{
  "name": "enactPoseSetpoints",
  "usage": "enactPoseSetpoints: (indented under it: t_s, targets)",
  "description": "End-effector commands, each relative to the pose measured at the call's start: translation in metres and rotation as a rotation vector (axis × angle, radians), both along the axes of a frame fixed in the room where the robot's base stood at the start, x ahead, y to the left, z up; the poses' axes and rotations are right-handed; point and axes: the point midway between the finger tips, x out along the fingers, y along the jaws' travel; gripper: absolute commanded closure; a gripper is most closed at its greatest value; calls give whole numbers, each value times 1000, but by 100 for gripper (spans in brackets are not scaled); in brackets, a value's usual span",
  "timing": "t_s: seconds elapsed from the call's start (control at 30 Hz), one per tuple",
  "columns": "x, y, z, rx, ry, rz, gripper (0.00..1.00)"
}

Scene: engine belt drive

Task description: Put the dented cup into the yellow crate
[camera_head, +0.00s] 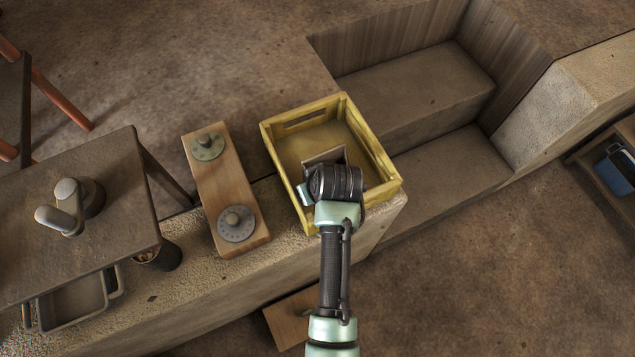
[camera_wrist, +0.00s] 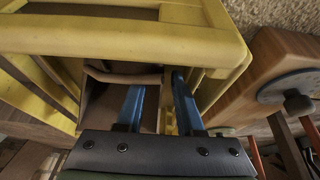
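The yellow crate (camera_head: 378,150) stands on the stone ledge in the head view, and its rim (camera_wrist: 110,38) fills the upper wrist view. My gripper (camera_head: 314,178) is over the crate's near part. In the wrist view its two blue fingers (camera_wrist: 157,84) are spread apart, so it looks open. A brownish, thin-walled, square-looking object (camera_head: 326,156) is in the crate by my gripper. It also shows in the wrist view (camera_wrist: 104,102), close to the fingers; I cannot tell whether they touch it or whether it is the dented cup.
A wooden board with two round grey discs (camera_head: 208,190) lies left of the crate. A table (camera_head: 110,165) with a pale, rounded object (camera_head: 62,205) is further left. A dark container (camera_head: 165,255) is partly under it. Stone steps (camera_head: 440,180) lie to the right.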

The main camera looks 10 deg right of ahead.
Motion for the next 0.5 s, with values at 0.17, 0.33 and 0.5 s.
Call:
enactPoseSetpoints:
  t_s: [0.17, 0.33, 0.5]
  targets:
    - [-14, -3, 35, -1, -4, 0, 64]
    - [-28, -6, 67, -2, -5, 0, 64]
    - [-38, -8, 89, 0, -2, 0, 64]
